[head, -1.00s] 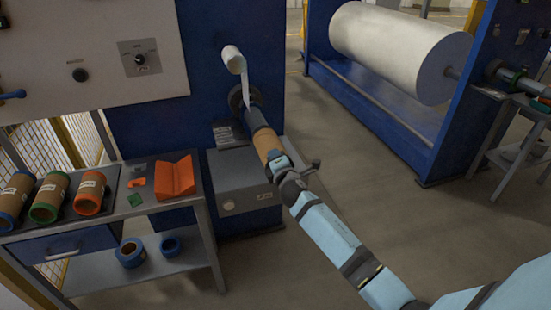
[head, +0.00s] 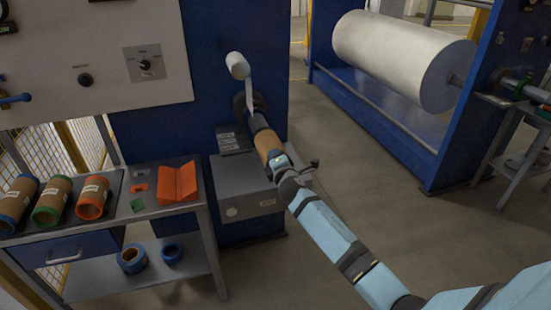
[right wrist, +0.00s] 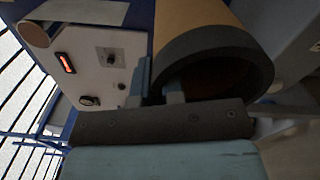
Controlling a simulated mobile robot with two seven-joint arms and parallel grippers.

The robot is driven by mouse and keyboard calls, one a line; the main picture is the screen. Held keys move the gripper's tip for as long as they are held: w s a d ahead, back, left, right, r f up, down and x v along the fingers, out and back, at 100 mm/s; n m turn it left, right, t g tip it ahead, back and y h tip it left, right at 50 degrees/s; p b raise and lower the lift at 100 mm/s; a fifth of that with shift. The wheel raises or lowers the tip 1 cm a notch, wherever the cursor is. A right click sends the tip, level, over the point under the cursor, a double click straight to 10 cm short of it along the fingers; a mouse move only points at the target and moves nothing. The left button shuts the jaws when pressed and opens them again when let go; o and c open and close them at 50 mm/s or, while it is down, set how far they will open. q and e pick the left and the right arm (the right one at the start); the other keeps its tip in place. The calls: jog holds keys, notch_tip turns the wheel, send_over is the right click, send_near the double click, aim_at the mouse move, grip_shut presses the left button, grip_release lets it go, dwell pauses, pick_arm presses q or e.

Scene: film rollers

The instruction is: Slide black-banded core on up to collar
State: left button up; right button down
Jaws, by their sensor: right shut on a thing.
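The brown black-banded core (head: 266,140) is in line with the machine's shaft, pointing at the dark collar (head: 242,104) by the blue panel. A dark stretch shows between the brown part and the collar; I cannot tell band from shaft there. My right gripper (head: 277,158) is shut on the core's near end. In the right wrist view, the core's black end band (right wrist: 225,62) is large, and the gripper (right wrist: 160,85) has one finger outside the wall and one at the open mouth. The core's far end is hidden there. My left gripper is out of view.
A bench at left holds cores with blue (head: 18,200), green (head: 51,203) and orange bands (head: 91,198), and an orange cradle (head: 175,182). Blue rings (head: 131,258) lie on its lower shelf.

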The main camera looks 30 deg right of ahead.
jog(key=shift+b+x, duration=0.5)
jog(key=shift+x, duration=0.95)
jog(key=c, duration=1.1)
grip_release()
jog(key=shift+s+r, duration=0.1)
jog(key=shift+c, duration=0.2)
jog(key=shift+s+a+f, duration=0.1)
jog(key=shift+s+f, duration=0.15)
jog(key=shift+s, duration=0.25)
jog(key=v, duration=1.3)
jog(key=s+a+f+m+g+y+p, duration=0.2)
jog(key=s+a+f+m, duration=0.3)
jog(key=s, duration=0.5)
jog(key=s+a+f+m+g+y+p, duration=0.2)
jog(key=s+a+f+m, duration=0.3)
jog(key=s, duration=0.5)
jog(key=s+a+f+m+g+y+p, duration=0.2)
jog(key=s+a+f+m, duration=0.3)
jog(key=s, duration=0.5)
jog(key=shift+a+m+g+y+p, duration=0.35)
jog(key=shift+a+m+y, duration=0.2)
jog(key=shift+a, duration=0.6)
